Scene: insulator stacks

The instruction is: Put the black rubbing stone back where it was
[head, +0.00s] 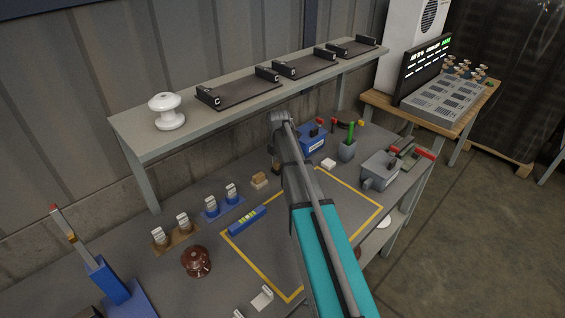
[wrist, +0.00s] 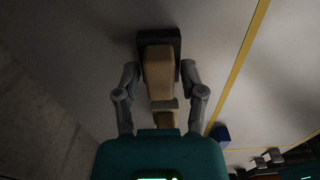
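In the wrist view, a black block, apparently the black rubbing stone (wrist: 173,38), lies at the ends of my gripper's fingers. A tan block (wrist: 158,72) overlaps its lower side in the picture. My gripper (wrist: 160,68) has one finger on each side of the tan block, very close to its edges. I cannot tell whether the fingers press on it. In the head view, my gripper (head: 277,155) is low over the back of the bench, and my arm hides much of this spot. Whether the block rests on the bench is unclear.
A small tan block (head: 259,180) sits just left of my gripper, and another tan piece (wrist: 165,118) shows between the fingers. Blue stands (head: 211,207), a blue level (head: 247,220) and a blue box (head: 312,140) are near. The yellow-outlined area (head: 265,262) is mostly clear. A shelf (head: 190,112) overhangs behind.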

